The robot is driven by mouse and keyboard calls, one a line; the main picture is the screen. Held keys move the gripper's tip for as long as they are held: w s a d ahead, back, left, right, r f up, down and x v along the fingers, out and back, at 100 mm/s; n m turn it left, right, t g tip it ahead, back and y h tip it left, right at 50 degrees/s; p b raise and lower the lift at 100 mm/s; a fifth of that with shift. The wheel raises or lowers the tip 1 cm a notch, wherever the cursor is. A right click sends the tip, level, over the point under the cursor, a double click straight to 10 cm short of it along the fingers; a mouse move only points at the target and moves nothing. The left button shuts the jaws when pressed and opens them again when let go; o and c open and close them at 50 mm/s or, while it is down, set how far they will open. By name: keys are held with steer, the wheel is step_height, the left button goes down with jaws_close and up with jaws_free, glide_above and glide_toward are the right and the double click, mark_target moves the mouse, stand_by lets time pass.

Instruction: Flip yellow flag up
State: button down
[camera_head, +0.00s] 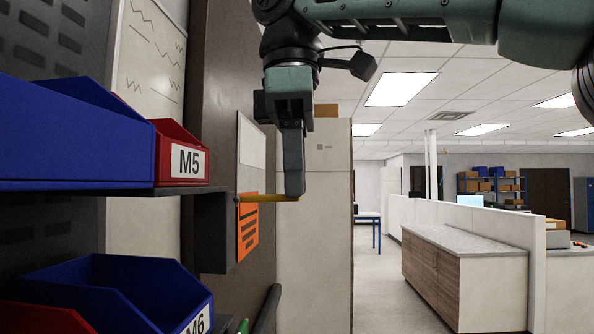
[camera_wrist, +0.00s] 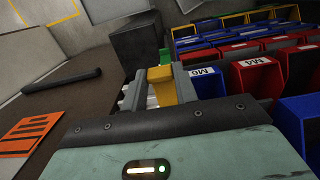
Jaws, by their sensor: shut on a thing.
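The yellow flag (camera_head: 265,198) shows in the head view as a thin bar lying almost level. It sticks out to the right from the dark block (camera_head: 213,232) at the end of the bin shelf. My gripper (camera_head: 294,192) points down at the flag's outer end, with its fingertips at the bar's height. In the wrist view the yellow flag (camera_wrist: 162,86) stands between the two fingers of my gripper (camera_wrist: 158,92), which is shut on it. The fingers hide part of the flag's outer end.
Blue and red bins, one red bin (camera_head: 182,155) labelled M5, sit on the shelf at left. An orange sign (camera_head: 248,228) hangs on the brown panel behind the flag. A green piece (camera_wrist: 165,56) shows beyond the flag. The aisle to the right is open, past a low cabinet (camera_head: 440,285).

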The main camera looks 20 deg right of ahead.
stand_by(0.3)
steer(key=c, duration=1.1)
jaws_free()
steer(key=shift+f, duration=0.1)
